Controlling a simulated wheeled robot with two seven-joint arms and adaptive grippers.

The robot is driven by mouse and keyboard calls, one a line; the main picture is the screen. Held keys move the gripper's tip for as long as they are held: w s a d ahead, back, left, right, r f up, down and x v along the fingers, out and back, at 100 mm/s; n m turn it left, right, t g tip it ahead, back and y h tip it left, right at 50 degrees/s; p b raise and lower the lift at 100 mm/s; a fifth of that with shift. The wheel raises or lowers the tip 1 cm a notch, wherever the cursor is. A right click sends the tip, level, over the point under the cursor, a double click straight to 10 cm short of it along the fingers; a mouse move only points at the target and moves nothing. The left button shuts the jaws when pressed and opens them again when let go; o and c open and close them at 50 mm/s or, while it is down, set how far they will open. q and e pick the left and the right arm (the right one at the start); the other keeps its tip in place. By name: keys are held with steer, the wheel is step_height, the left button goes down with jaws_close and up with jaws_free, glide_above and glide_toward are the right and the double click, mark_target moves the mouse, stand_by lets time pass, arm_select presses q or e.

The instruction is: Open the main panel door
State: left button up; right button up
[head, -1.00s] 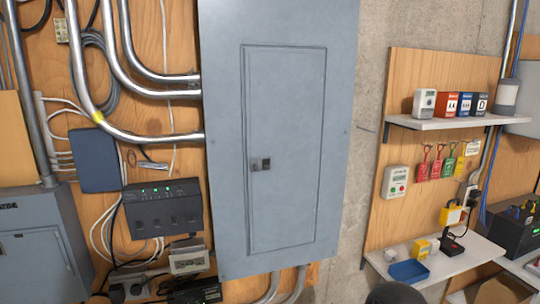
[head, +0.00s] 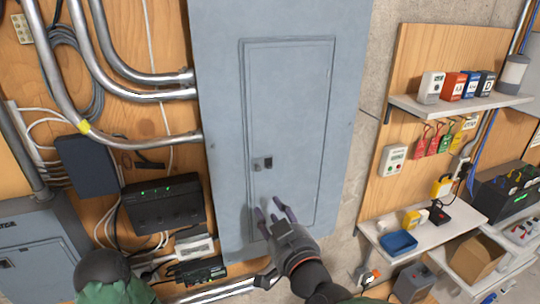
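The main panel door (head: 295,120) is a grey rectangle set in the tall grey main panel (head: 217,90) in the middle of the head view. It looks closed. Its small dark latch (head: 262,163) is at the door's left edge, about halfway down. My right gripper (head: 268,215) is in front of the lower part of the door, below the latch and apart from it. Its fingers are spread and empty. My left arm shows only as a dark rounded part at the bottom left; its gripper is not in view.
Metal conduits (head: 115,65) and a black box with green lights (head: 163,203) are on the wooden board to the left. A smaller grey panel (head: 35,250) is at lower left. To the right are an upper shelf (head: 460,106) and a lower shelf (head: 440,240) holding a blue tray (head: 398,243).

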steer(key=t, duration=0.1)
glide_toward(259, 170)
steer(key=x, duration=0.9)
steer(key=shift+w, duration=0.1)
jaws_close()
